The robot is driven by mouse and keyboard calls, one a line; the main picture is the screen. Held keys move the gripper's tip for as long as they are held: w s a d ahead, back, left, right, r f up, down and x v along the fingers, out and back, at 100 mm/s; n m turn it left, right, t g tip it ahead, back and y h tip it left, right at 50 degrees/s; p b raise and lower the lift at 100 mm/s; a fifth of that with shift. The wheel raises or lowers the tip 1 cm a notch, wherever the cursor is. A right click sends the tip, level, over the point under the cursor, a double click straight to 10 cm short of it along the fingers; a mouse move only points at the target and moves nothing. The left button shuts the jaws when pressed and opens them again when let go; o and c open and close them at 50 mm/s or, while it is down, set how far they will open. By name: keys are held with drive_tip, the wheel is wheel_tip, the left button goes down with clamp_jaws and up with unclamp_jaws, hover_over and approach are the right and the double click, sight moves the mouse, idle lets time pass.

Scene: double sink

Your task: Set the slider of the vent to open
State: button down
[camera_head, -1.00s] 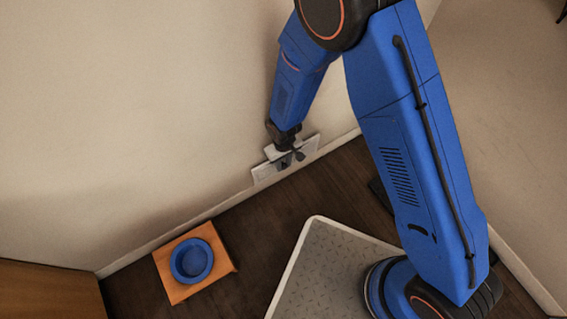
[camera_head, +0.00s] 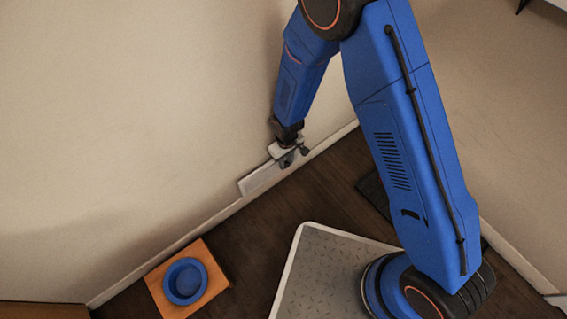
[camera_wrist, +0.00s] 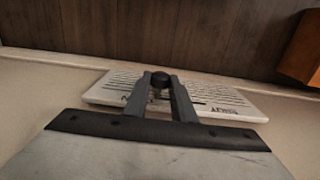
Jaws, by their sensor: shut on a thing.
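The vent (camera_head: 258,181) is a pale, slatted plate low on the wall, just above the skirting. It also shows in the wrist view (camera_wrist: 222,101), with upside-down lettering near its lower right edge. My gripper (camera_head: 290,158) reaches down to the vent's right part in the head view. In the wrist view my gripper (camera_wrist: 160,84) has its two grey fingers shut on the slider's dark round knob (camera_wrist: 160,79). The knob is left of the vent's middle there. The fingers hide part of the vent and the slider's track.
An orange box (camera_head: 217,279) with a blue bowl (camera_head: 184,281) stands on the dark wooden floor, left and nearer. A grey textured plate with a pale rim (camera_head: 318,267) lies on the floor. The wall (camera_head: 120,120) is right behind the vent.

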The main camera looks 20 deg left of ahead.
sight(287, 162)
drive_tip(key=shift+w, duration=0.1)
drive_tip(key=c, duration=1.5)
unclamp_jaws()
drive_tip(key=shift+o, duration=0.2)
drive_tip(key=shift+d, duration=0.1)
drive_tip(key=shift+r, duration=0.1)
wheel_tip(287, 162, up, 17)
drive_tip(key=shift+r, duration=0.15)
